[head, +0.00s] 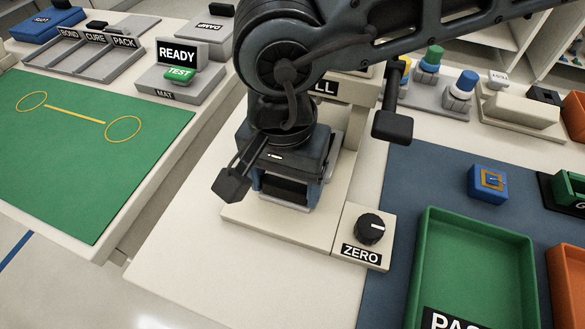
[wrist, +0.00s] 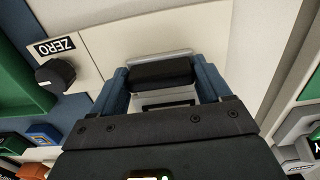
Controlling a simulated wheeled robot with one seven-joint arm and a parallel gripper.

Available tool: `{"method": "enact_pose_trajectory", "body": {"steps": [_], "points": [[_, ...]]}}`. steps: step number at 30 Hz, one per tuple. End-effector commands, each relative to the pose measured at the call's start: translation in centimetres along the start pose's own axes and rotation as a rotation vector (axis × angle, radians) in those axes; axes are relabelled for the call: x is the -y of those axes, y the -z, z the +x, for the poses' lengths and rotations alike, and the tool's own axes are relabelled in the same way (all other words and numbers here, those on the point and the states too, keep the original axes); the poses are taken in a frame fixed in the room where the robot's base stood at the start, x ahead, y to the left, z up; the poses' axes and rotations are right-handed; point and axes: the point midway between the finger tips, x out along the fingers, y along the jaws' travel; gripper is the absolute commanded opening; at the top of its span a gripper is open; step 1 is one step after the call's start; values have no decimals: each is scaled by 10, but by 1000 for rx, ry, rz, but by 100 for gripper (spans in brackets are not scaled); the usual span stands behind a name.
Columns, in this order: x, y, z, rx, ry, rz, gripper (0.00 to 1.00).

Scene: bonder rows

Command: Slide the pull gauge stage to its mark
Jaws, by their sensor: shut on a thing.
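The pull gauge is a cream unit, its label partly hidden by my arm so only "LL" (head: 325,86) shows, with a cream base plate (head: 265,224) in front. My gripper (head: 286,187) points down over that base. In the wrist view my gripper (wrist: 161,76) has its blue fingers on both sides of a black block (wrist: 162,75), shut on it. The block sits on the light grey stage, whose edge (wrist: 160,56) shows just beyond the block. The stage's mark is not visible; my gripper and arm cover much of the gauge.
A black ZERO knob (head: 370,229) stands right of the gauge base. A green tray (head: 525,250) and a blue block (head: 487,182) lie on the blue mat at right. A green mat (head: 85,150) and a READY sign (head: 178,53) are at left. The pale bench front (head: 250,270) is clear.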

Motion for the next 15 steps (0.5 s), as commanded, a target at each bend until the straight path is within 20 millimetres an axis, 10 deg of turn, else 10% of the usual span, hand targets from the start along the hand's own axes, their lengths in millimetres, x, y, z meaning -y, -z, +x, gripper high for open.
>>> {"method": "enact_pose_trajectory", "body": {"steps": [6, 15], "points": [[2, -56, 3, -2, 4, -8, 22], [1, -76, -1, 1, 4, -2, 22]]}}
